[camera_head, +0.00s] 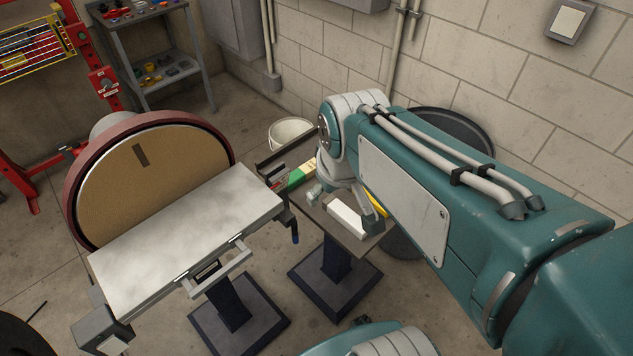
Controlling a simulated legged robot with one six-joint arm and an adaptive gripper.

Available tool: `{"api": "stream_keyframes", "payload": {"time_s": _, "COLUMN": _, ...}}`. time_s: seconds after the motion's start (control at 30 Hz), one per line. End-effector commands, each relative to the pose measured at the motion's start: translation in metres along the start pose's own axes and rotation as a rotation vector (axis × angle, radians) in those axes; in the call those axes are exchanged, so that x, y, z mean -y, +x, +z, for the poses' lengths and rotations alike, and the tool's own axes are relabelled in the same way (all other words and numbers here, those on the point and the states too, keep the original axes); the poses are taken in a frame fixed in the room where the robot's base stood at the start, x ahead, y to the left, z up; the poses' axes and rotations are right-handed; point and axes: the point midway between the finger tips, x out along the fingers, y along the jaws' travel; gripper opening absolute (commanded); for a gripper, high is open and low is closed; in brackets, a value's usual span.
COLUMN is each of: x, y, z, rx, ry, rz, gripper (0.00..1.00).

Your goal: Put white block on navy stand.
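A white block (347,217) lies at or just above a brown-grey top, right below my wrist. My gripper (341,199) points down there, with one grey-green finger at the block's right end and another part near its left end. The arm hides much of the gripper, so I cannot tell if it grips the block or if the block touches the top. A navy stand (336,262) with a square base carries this top. Another navy pedestal (228,302) stands under the disc sander.
The disc sander (150,180) with its pale work table (185,225) is close on the left. A green-and-white item (301,174) and a yellow item (378,204) are near the gripper. A white bucket (290,131), a dark bin (452,130) and a block wall are behind.

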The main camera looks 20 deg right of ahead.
Motion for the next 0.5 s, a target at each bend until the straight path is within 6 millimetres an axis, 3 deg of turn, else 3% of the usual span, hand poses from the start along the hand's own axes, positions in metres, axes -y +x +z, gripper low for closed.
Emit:
{"api": "stream_keyframes", "payload": {"time_s": 0.2, "x": 0.027, "y": -0.029, "z": 0.025, "rx": -0.139, "ry": 0.094, "rz": -0.014, "gripper": 0.82}}
{"api": "stream_keyframes", "payload": {"time_s": 0.5, "x": 0.034, "y": -0.035, "z": 0.033, "rx": -0.175, "ry": 0.131, "rz": -0.025, "gripper": 0.82}}
